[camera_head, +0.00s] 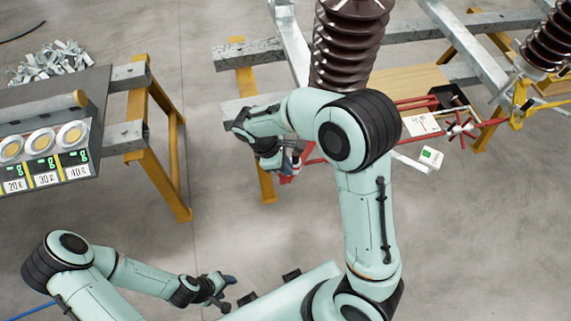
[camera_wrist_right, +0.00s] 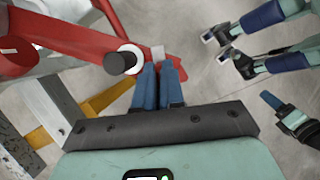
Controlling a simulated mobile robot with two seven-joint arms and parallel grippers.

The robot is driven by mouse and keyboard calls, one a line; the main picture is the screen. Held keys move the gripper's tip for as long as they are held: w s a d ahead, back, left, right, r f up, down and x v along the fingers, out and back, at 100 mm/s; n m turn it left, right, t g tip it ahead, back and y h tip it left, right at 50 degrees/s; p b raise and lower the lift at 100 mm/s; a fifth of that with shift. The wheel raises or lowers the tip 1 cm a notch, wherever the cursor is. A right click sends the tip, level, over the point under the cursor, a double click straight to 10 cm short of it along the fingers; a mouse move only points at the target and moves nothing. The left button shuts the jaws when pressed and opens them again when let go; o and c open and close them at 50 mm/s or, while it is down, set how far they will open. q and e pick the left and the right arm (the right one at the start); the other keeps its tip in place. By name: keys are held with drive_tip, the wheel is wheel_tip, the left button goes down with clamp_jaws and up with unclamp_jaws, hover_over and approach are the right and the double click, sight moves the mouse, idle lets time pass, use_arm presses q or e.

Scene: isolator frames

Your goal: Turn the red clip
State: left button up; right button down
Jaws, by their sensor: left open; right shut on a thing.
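The red clip (camera_wrist_right: 100,50) is at the upper left of the right wrist view, with a black round knob and a pale collar on it. In the head view a small red part of it (camera_head: 286,179) shows below my right gripper (camera_head: 291,161). The blue fingers of my right gripper (camera_wrist_right: 158,72) are shut on the clip's narrow end, beside the knob. The exact contact is partly hidden by the fingers. My left gripper (camera_head: 226,293) is open and empty, low over the floor and well apart from the clip.
A brown ribbed insulator (camera_head: 346,45) stands behind my right arm on a metal frame with yellow legs (camera_head: 244,85). Red bars with a red handwheel (camera_head: 460,130) lie to the right. A table with gauges (camera_head: 42,142) stands at left. The floor between is clear.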

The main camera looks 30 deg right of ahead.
drive_tip(key=n, duration=0.2)
drive_tip(key=n+t, duration=0.1)
drive_tip(key=n, duration=0.1)
drive_tip(key=n+t, duration=0.1)
drive_tip(key=n, duration=0.1)
drive_tip(key=shift+s+f+n+b, duration=0.15)
drive_tip(key=shift+s+n+b, duration=0.15)
drive_tip(key=shift+b, duration=0.1)
use_arm(q)
drive_tip(key=shift+s+f, duration=0.65)
drive_tip(key=shift+f, duration=0.15)
use_arm(e)
drive_tip(key=n+t, duration=0.1)
drive_tip(key=n, duration=0.1)
drive_tip(key=n+t, duration=0.1)
drive_tip(key=n, duration=0.2)
drive_tip(key=shift+s+n+t, duration=0.1)
drive_tip(key=shift+n+t, duration=0.2)
drive_tip(key=c, duration=1.5)
unclamp_jaws()
